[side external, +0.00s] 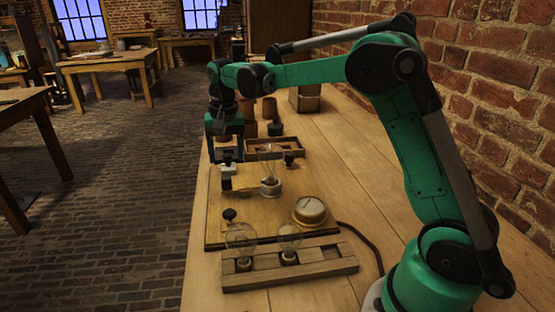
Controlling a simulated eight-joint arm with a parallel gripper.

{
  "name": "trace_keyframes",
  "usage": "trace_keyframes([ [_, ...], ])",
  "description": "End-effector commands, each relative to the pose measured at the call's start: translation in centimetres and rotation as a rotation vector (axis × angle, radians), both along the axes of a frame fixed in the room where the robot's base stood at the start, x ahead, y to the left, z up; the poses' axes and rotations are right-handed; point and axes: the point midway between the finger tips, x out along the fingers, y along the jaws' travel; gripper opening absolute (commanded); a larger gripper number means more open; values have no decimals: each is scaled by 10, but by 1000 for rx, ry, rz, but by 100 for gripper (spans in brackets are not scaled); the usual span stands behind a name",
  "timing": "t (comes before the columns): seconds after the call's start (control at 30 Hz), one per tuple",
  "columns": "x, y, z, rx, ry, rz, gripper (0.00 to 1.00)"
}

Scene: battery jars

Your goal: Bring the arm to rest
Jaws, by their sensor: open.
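My gripper (227,186) points down at the left end of my green arm, over the left part of a wooden board (222,238). It is open, and I see nothing held in it. A clear glass bulb in a round socket (270,187) stands on the board just right of my gripper, apart from it. A round brass-rimmed gauge (310,210) sits farther right on the board. A small black knob (229,214) stands in front of my gripper. Whether the fingertips touch the board is too small to tell.
A wooden rack (330,267) holding two glass bulbs (241,237) (289,236) lies in front of the board. A shallow wooden tray (290,146), brown jars (269,108) and a box (305,98) stand behind. A dark cable (366,243) runs right. The brick wall (500,110) borders the bench.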

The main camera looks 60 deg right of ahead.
Motion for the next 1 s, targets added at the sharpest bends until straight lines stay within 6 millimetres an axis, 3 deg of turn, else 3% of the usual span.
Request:
trace_keyframes([
  [0.13, -29, 18, 28, -27, -105, 137, 63],
  [0.33, -76, 41, 46, -80, -255, 331, 63],
  [0.5, -118, 56, 43, -138, -378, 488, 63],
  [0.7, -150, 66, 26, -199, -487, 624, 63],
  [1.0, -161, 70, 16, -229, -534, 679, 63],
])
